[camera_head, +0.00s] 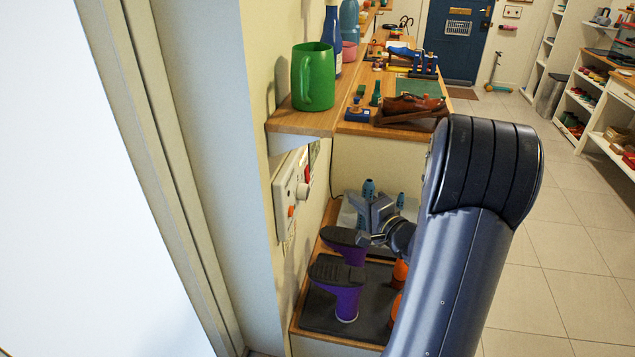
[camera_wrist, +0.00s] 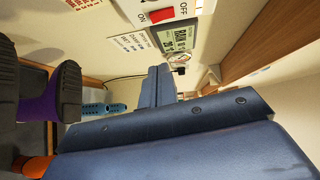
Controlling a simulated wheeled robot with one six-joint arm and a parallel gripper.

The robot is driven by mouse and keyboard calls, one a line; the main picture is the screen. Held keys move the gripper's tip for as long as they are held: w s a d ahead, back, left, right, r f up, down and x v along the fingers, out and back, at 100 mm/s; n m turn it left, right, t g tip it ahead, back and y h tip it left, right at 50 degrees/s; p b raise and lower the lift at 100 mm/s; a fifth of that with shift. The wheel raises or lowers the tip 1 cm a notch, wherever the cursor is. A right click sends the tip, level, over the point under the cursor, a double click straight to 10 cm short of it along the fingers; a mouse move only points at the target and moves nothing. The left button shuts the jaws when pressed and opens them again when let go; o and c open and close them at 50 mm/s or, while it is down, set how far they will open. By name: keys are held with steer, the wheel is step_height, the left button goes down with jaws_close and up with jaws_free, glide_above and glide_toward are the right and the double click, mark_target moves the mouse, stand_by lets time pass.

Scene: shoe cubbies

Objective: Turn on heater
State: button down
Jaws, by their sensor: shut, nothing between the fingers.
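A white wall panel (camera_head: 284,195) with a round white knob (camera_head: 303,191) and small orange-red parts is on the left wall, under the wooden shelf. In the wrist view, a red rocker switch (camera_wrist: 175,13) sits between the printed words ON and OFF at the top. I cannot tell which way it is set. My gripper (camera_head: 364,208) is right of the panel and apart from it, above the shoe mat. In the wrist view, my gripper (camera_wrist: 158,82) is shut and empty, its fingers below the switch in the picture. No part is plainly marked as a heater.
Upturned purple boots (camera_head: 347,302) stand on a dark mat below my gripper. A green mug (camera_head: 313,78) stands on the shelf above the panel. A small display (camera_wrist: 180,38) is beside the switch. Open tiled floor (camera_head: 550,270) lies to the right.

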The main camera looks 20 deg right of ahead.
glide_toward(308, 174)
steer(key=w+d+f, duration=0.2)
steer(key=w+d, duration=0.1)
steer(key=w, duration=0.1)
steer(key=w+a, duration=0.1)
steer(key=w+a+p, duration=0.1)
steer(key=a, duration=0.1)
steer(key=shift+w+f, duration=0.35)
steer(key=shift+w, duration=0.05)
steer(key=shift+w+a+b, duration=0.1)
steer(key=shift+a+b, duration=0.15)
steer(key=shift+b, duration=0.05)
steer(key=shift+f, duration=0.1)
